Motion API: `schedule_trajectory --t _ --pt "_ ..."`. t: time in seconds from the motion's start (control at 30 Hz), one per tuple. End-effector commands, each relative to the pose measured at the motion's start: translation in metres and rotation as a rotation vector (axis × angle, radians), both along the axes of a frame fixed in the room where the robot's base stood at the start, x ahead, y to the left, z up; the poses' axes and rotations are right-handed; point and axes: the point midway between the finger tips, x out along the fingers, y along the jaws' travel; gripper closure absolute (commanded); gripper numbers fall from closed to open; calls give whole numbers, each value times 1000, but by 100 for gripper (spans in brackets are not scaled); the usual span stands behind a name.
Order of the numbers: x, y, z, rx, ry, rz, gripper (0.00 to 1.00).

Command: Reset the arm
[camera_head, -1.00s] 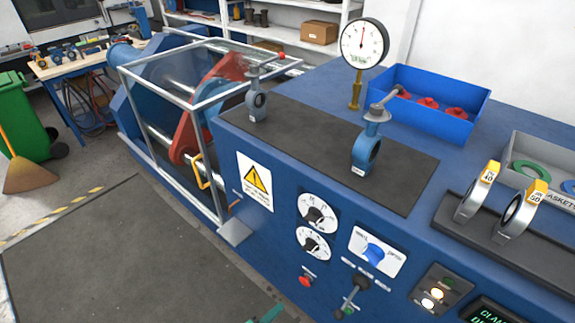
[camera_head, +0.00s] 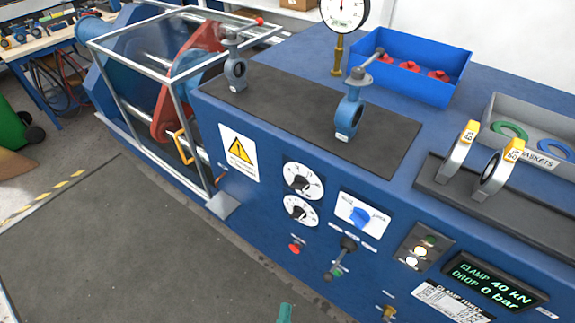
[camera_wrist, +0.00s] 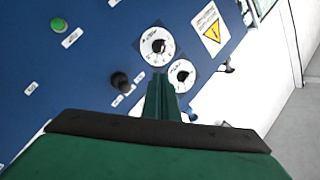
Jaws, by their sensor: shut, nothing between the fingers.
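My gripper (camera_wrist: 162,82) shows in the wrist view as green fingers pressed together, empty, pointing toward the blue machine's front panel. In the head view only a green tip of it (camera_head: 285,313) shows at the bottom edge, in front of the panel and apart from it. The rest of my arm is out of the head view. Two butterfly valves stand on the dark mat on the bench top: a near one (camera_head: 349,107) and a far one (camera_head: 235,68). Both look upright, with handles on top.
A blue bin (camera_head: 420,75), gasket tray (camera_head: 530,152) and yellow-tagged rings (camera_head: 495,175) stand on top. Floor (camera_head: 130,240) at left is clear.

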Motion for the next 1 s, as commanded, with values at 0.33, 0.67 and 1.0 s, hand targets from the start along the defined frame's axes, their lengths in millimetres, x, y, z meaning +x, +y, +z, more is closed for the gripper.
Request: schedule_trajectory --t 0.33,0.67,1.0 --pt "-79 1 64 -495 191 141 100" --pt "-115 -7 92 -790 350 205 100" --pt "-117 -7 94 -811 361 210 100"
